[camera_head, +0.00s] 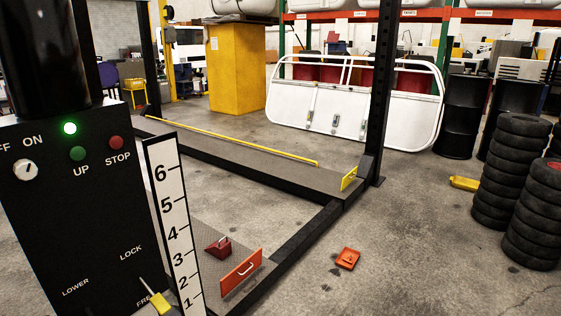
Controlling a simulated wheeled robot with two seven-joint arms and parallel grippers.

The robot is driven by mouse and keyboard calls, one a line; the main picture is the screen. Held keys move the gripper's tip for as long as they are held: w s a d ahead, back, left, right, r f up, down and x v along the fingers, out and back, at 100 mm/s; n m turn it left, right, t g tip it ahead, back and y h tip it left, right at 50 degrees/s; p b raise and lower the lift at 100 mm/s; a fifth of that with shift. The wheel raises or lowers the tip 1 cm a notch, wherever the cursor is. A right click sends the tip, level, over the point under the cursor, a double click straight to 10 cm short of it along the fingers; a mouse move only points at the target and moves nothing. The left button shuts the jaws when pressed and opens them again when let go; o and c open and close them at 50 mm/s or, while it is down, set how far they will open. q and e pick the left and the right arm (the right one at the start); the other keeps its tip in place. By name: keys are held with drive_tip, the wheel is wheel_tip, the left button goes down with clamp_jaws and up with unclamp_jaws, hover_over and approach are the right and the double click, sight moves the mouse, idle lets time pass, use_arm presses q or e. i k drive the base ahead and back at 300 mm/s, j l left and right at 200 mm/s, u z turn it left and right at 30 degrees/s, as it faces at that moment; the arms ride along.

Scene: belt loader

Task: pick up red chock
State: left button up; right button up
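A dark red chock (218,248) with a small handle on top sits on the near lift runway, at the lower middle of the head view. It lies just behind an orange-red plate (241,274) with a pale handle that stands upright at the runway's end. Neither my left nor my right gripper shows in this view, so their states cannot be seen.
A black control box (85,200) and numbered height scale (172,222) stand at near left. An orange-red object (347,258) lies on the floor right of the runway. A yellow object (464,183) lies near stacked tires (512,170). Floor between them is clear.

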sight(220, 249)
drive_tip(key=i+z, duration=0.3)
drive_tip(key=i, duration=0.5)
drive_tip(key=i+z, duration=0.3)
drive_tip(key=i, duration=0.5)
drive_tip(key=i+u, duration=0.3)
drive_tip(key=i, duration=0.15)
drive_tip(key=i+l+u, duration=0.2)
drive_tip(key=i+u, duration=0.35)
drive_tip(key=u, duration=0.3)
drive_tip(key=i+l+u, duration=0.15)
drive_tip(key=u, duration=0.3)
drive_tip(key=i+l+u, duration=0.2)
drive_tip(key=u, duration=0.3)
drive_tip(key=i+l+u, duration=0.1)
drive_tip(key=u, duration=0.4)
drive_tip(key=i+l+u, duration=0.15)
drive_tip(key=u, duration=0.25)
drive_tip(key=i+l+u, duration=0.15)
drive_tip(key=l+u, duration=0.5)
drive_tip(key=u, duration=0.15)
drive_tip(key=i, duration=0.05)
